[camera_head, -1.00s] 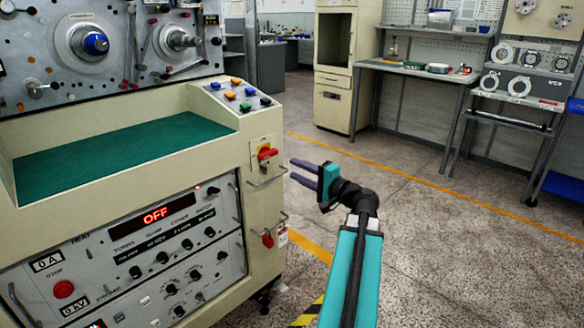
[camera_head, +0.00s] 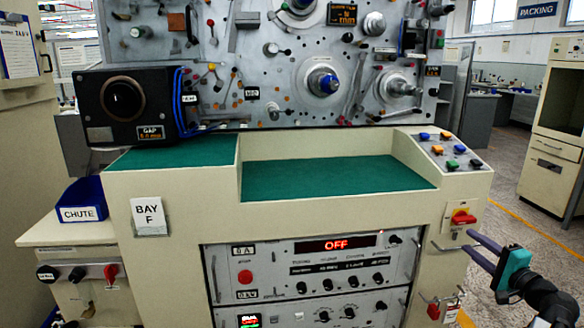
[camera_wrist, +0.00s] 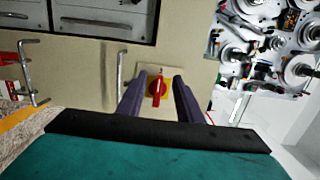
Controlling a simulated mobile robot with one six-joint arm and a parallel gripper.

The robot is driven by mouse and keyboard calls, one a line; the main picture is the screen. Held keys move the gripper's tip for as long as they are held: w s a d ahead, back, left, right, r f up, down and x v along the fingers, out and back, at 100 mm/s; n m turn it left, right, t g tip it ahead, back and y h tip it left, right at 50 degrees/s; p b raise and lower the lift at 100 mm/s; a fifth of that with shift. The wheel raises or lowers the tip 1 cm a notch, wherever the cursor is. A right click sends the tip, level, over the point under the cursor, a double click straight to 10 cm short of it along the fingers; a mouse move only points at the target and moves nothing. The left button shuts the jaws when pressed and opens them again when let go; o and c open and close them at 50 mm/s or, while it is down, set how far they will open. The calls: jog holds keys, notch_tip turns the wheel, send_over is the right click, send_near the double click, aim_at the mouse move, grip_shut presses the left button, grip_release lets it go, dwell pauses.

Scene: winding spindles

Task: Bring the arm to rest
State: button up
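My gripper (camera_head: 469,244) shows at the lower right of the head view, with dark purple fingers on a teal body, pointing left toward the machine's front right corner. In the wrist view my gripper (camera_wrist: 159,78) has its two fingers apart with nothing held between them. A red rotary switch on a yellow plate (camera_wrist: 156,88) shows beyond the gap between the fingers. The same switch (camera_head: 461,217) is just above the fingers in the head view. Most of my arm is outside the head view.
The winding machine (camera_head: 340,215) labelled BAY F fills the middle, its display reading OFF. A blue CHUTE bin (camera_head: 83,202) and a black GAP gauge box (camera_head: 127,104) are at left. A beige cabinet (camera_head: 551,140) stands at right. Floor between machine and cabinet is clear.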

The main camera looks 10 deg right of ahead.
jog(key=w+a+f+n+g+y+p, duration=0.1)
jog(key=w+a+f+g+y+p, duration=0.15)
jog(key=w+a+f, duration=0.6)
jog(key=w+a+f+n+g+y+p, duration=0.1)
jog(key=w+a+y+p, duration=0.25)
jog(key=a, duration=0.95)
jog(key=s+a+f+n+g+y+p, duration=0.1)
jog(key=a+f+n+g+p, duration=0.1)
jog(key=a+f, duration=0.45)
jog(key=s+a+f+n+g+y+p, duration=0.1)
jog(key=s+a+f+g+p, duration=0.2)
jog(key=a, duration=0.7)
jog(key=a+f+n+g+y+p, duration=0.1)
jog(key=a+f+n+g, duration=0.1)
jog(key=a+f, duration=0.5)
jog(key=s+a+f+n+g+h+p, duration=0.1)
jog(key=s+a+f+n+g+p, duration=0.2)
jog(key=s+a+f, duration=0.5)
jog(key=s+a+f+n+g+h+p, duration=0.1)
jog(key=s+a+f+n+g, duration=0.3)
jog(key=s, duration=0.7)
jog(key=s+d+f+n+g+h+p, duration=0.15)
jog(key=s+f+g+h, duration=0.3)
jog(key=s, duration=0.65)
jog(key=s+d+n+g+h, duration=0.1)
jog(key=s+d+n+h, duration=0.1)
jog(key=d, duration=0.5)
jog(key=shift+s+h, duration=0.45)
jog(key=shift+s, duration=0.15)
